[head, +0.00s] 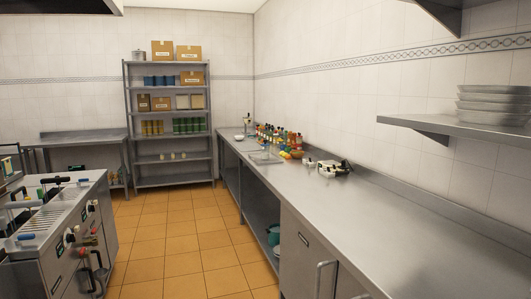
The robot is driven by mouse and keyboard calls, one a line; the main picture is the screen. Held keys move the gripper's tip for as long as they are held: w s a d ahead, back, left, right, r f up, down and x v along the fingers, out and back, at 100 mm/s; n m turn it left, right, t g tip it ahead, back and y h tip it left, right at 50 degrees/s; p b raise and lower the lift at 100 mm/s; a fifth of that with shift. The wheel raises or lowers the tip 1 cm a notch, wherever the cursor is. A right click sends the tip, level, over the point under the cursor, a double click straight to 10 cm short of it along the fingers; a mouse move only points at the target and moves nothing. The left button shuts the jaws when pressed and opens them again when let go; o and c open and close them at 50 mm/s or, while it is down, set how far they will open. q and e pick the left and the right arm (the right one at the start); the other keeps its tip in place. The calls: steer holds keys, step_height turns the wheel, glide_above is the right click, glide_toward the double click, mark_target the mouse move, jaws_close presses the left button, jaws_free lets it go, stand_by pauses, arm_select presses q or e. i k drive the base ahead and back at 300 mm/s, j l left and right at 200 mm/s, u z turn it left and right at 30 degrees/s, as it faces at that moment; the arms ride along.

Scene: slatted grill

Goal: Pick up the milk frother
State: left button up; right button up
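I cannot make out a milk frother for certain in the head view. Several small items stand on the long steel counter (390,240) on the right, too small to identify. A pale and dark object (334,168) lies on its middle stretch. A slender upright item (247,124) stands at its far end. Neither of my grippers is in view.
Bottles (283,138) crowd the counter's far part; its near part is bare. A steel rack (172,178) with boxes and cans stands at the back. A wall shelf (440,124) holds stacked trays (492,104). The orange tiled floor (190,245) between grill unit and counter is clear.

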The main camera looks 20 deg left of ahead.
mark_target(264, 148)
steer(key=i+j+u, duration=0.9)
steer(key=i+u, duration=0.15)
steer(key=i, duration=0.2)
steer(key=i+u, duration=0.3)
steer(key=i, duration=1.85)
steer(key=i+z, duration=0.15)
steer(key=i, duration=1)
steer(key=i+j+z, duration=0.2)
steer(key=i, duration=1)
steer(key=i+j+z, duration=0.1)
steer(key=i+z, duration=0.15)
steer(key=i, duration=0.75)
